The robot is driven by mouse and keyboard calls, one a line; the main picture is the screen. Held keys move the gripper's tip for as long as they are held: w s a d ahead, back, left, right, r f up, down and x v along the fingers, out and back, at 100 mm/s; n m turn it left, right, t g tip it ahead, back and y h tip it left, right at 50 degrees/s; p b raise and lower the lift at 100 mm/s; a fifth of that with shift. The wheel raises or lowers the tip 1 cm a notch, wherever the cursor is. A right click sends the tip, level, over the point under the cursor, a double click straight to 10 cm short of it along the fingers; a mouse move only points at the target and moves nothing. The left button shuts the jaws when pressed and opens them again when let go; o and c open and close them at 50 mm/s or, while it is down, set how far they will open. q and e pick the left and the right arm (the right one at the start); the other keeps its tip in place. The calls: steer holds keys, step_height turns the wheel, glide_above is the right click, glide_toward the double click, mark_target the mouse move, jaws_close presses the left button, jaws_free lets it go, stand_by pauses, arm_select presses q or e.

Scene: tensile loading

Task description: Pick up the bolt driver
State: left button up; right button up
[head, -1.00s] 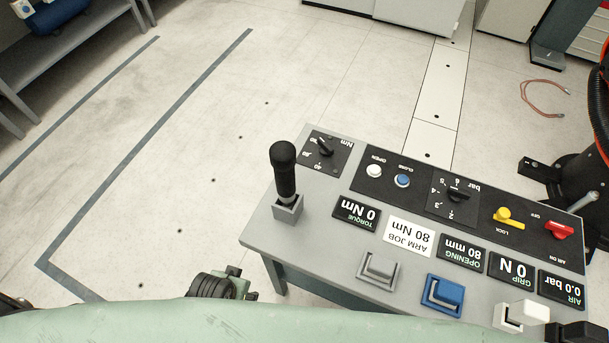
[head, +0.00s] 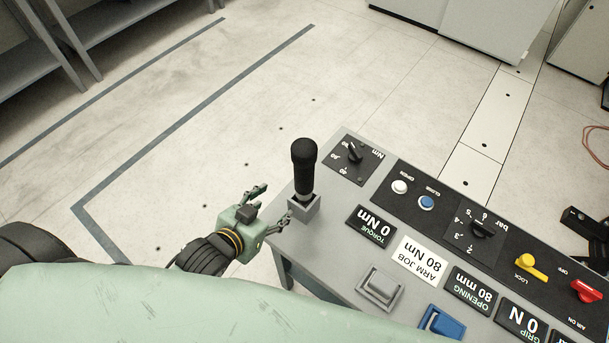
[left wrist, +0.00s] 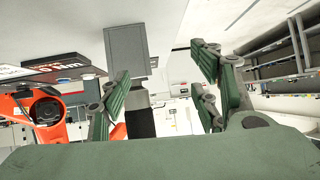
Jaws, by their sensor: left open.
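The bolt driver (head: 304,163) has a black grip and stands upright in a small grey holder (head: 304,206) at the left corner of the grey console table. My left gripper (head: 274,206) is green, open and empty, just left of the holder and low beside the driver. In the left wrist view, the open fingers (left wrist: 165,80) spread on both sides of the view. The driver's black grip (left wrist: 140,123) shows there near the left finger, partly hidden by the green wrist. I cannot tell whether they touch. My right gripper is in neither current view.
The console (head: 340,240) carries a torque dial (head: 353,152), buttons, a yellow lock lever (head: 530,264), a red air lever (head: 587,291), displays, and grey and blue rocker switches. Open floor lies left of it. An orange machine (left wrist: 45,107) shows in the left wrist view.

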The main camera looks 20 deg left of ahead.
mark_target(297, 183)
arm_select(q)
steer(key=d+r+t+h, duration=0.1)
steer(key=r, duration=0.1)
steer(key=d+r+m+t+h, duration=0.1)
steer(key=r+t+h, duration=0.1)
steer(key=r+m+t+h, duration=0.1)
steer(key=r+h, duration=0.1)
steer(key=shift+s+d+r, duration=0.2)
steer(key=shift+d, duration=0.2)
steer(key=shift+s+r+m+h, duration=0.15)
steer(key=shift+r+m+h, duration=0.15)
steer(key=shift+h, duration=0.3)
steer(key=shift+d+r+t, duration=0.2)
steer(key=shift+t, duration=0.1)
steer(key=p+x, duration=0.1)
steer(key=x, duration=0.1)
steer(key=shift+w+d+r, duration=0.1)
steer(key=shift+w, duration=0.25)
steer(key=x, duration=0.1)
steer(key=p+x, duration=0.1)
steer(key=x, duration=0.2)
steer(key=shift+w+p, duration=0.25)
steer(key=shift+p, duration=0.05)
steer(key=shift+w, duration=0.3)
arm_select(e)
step_height(297, 183, up, 2)
steer(key=shift+a+r, duration=0.1)
steer(key=shift+r, duration=0.15)
steer(key=shift+s, duration=0.1)
